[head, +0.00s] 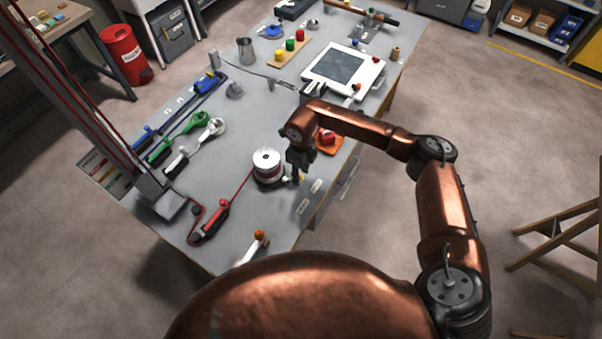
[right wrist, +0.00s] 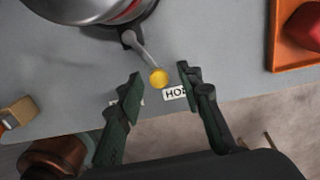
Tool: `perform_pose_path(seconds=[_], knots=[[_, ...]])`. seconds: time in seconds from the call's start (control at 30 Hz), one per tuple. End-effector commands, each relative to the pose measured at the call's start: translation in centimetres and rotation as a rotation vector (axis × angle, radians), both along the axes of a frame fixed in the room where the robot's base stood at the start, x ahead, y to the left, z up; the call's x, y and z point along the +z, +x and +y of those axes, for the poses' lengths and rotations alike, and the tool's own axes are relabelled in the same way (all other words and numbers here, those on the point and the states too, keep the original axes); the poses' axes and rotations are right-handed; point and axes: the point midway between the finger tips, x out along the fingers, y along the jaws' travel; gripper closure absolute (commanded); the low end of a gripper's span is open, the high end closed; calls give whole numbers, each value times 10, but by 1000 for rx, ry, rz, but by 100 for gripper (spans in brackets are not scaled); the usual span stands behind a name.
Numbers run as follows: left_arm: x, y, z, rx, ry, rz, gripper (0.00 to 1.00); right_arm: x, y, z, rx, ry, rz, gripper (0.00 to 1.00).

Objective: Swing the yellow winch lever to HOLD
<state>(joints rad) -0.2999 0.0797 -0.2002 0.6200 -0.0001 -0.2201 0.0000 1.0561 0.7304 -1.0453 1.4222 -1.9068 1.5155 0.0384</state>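The winch (head: 268,160), a drum with white top and red line, stands near the bench's right edge. In the right wrist view, its grey lever (right wrist: 143,52) extends from the drum base to a yellow knob (right wrist: 159,78). The knob lies just above and left of the HOLD label (right wrist: 173,95), whose right end is hidden by a finger. A second label (right wrist: 127,102) is mostly hidden behind the other finger. My right gripper (right wrist: 160,73) is open, its fingers on either side of the knob, with gaps visible. It also shows beside the winch in the head view (head: 296,176). My left gripper is out of view.
An orange tray (right wrist: 286,50) with a red object (right wrist: 306,24) lies to the right of the lever. A red-handled tool (head: 215,213) and an orange-topped lever (head: 257,240) are nearer. A white-framed panel (head: 343,68) is farther back. The bench edge is close to the lever.

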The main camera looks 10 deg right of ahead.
Motion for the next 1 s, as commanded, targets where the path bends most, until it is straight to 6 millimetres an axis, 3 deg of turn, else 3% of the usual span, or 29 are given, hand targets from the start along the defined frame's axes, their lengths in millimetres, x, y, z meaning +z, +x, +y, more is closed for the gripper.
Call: perform_pose_path(seconds=[0.27, 0.73, 1.0], knots=[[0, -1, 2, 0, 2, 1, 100, 5, 0, 0, 1, 0, 0, 67], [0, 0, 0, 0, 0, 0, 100, 91, 1, 0, 1, 0, -3, 67], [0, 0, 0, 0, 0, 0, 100, 118, 0, 0, 0, 0, 0, 67]])
